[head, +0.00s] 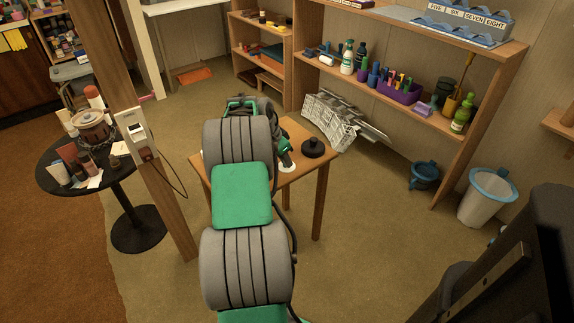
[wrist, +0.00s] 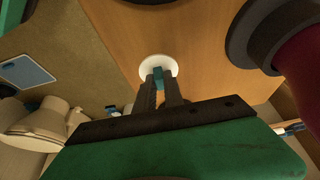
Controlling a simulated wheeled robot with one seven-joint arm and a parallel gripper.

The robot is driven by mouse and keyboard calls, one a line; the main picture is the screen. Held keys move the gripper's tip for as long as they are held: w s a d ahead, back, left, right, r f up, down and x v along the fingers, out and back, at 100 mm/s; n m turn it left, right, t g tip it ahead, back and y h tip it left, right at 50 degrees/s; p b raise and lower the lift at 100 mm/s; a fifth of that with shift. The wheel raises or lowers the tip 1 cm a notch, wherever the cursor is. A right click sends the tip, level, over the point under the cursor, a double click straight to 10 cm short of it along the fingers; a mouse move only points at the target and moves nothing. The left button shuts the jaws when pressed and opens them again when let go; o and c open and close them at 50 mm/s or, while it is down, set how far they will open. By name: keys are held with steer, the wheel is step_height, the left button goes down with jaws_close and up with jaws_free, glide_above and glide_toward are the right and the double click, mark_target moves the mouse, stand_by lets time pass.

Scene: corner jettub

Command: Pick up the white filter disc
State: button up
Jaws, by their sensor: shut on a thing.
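The white filter disc (wrist: 146,66) is a small flat round piece at the tabletop in the wrist view. It also shows as a pale spot near the middle of the small table in the head view (head: 287,169). My gripper (wrist: 160,76) points at it, with its two dark fingers close together and shut on the disc. A small teal patch shows between the fingertips. In the head view my gripper (head: 286,163) is low over the table, partly hidden beside my arm. I cannot tell whether the disc is clear of the tabletop.
The small wooden table (head: 318,172) also holds a black round object (head: 313,148), right of my gripper. A wooden post (head: 160,185) and a round black side table (head: 48,178) stand left. Shelves (head: 420,118) with bottles stand behind. A white bin (head: 486,200) is at right.

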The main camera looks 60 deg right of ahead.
jaws_close()
step_height(320, 180, up, 4)
steer(key=shift+a+p, duration=0.1)
steer(key=shift+p, duration=0.65)
steer(key=a+r+p, duration=0.2)
steer(key=a+r, duration=0.7)
steer(key=a, duration=0.4)
steer(key=shift+w+a, duration=0.2)
steer(key=shift+a, duration=0.2)
